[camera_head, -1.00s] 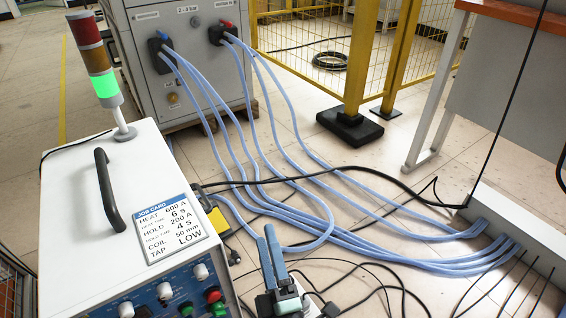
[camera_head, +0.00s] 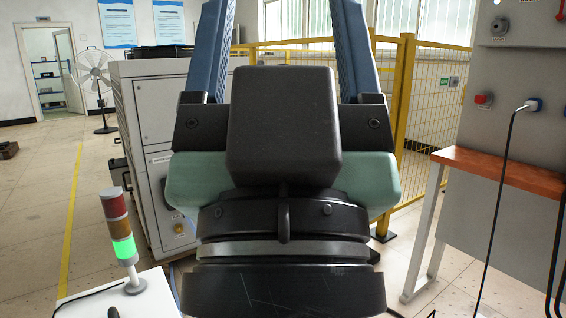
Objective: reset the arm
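My gripper (camera_head: 283,40) is raised very close in front of the head camera and fills the middle of the view. Its two blue fingers point up and stand wide apart, with their tips cut off by the top edge. No object shows between them. The dark gripper body and its green side parts hide much of the scene behind. The white heater unit (camera_head: 148,302) shows only as a corner of its top at the lower left. On it stands a signal tower (camera_head: 119,228) with its green light lit.
A grey cabinet (camera_head: 140,112) stands behind at the left. Yellow fencing (camera_head: 440,90) runs across the back. At the right are an orange-topped bench (camera_head: 500,168) and a grey panel (camera_head: 520,60) with a cable plugged in. A fan (camera_head: 95,80) stands far left on open floor.

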